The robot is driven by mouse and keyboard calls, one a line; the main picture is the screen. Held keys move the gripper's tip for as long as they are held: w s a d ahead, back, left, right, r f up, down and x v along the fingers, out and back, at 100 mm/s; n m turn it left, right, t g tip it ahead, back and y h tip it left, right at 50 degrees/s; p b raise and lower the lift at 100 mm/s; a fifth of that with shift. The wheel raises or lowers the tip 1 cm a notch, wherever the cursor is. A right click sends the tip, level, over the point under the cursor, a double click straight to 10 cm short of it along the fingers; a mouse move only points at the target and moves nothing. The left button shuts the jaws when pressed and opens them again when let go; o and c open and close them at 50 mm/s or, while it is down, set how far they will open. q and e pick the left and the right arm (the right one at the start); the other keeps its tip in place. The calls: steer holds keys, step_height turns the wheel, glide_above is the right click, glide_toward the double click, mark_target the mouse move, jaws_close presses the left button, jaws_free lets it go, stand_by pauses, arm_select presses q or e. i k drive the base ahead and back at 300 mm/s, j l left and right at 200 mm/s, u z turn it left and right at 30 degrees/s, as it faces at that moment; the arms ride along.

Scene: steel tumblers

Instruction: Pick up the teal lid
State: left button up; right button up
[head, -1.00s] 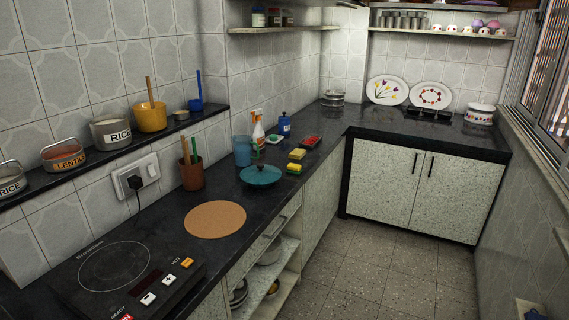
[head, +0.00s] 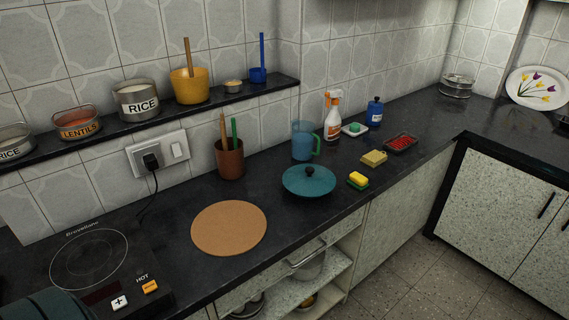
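The teal lid (head: 309,181) lies on the black counter, in the middle of the head view. It is round and domed, with a dark knob on top. It sits to the right of a round cork mat (head: 229,228) and in front of a blue jug with a green handle (head: 303,141). Neither of my grippers shows. A dark rounded shape at the bottom left corner looks like part of my own arm. Nothing covers the lid.
A brown utensil pot (head: 230,160) stands behind and left of the lid. A yellow-green sponge (head: 358,180) and a tan sponge (head: 374,158) lie to its right. An induction hob (head: 90,262) is at left. The counter's front edge runs close to the lid.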

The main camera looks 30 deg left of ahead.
mark_target(305, 180)
steer(key=i+l+u, duration=0.7)
steer(key=i+l, duration=0.1)
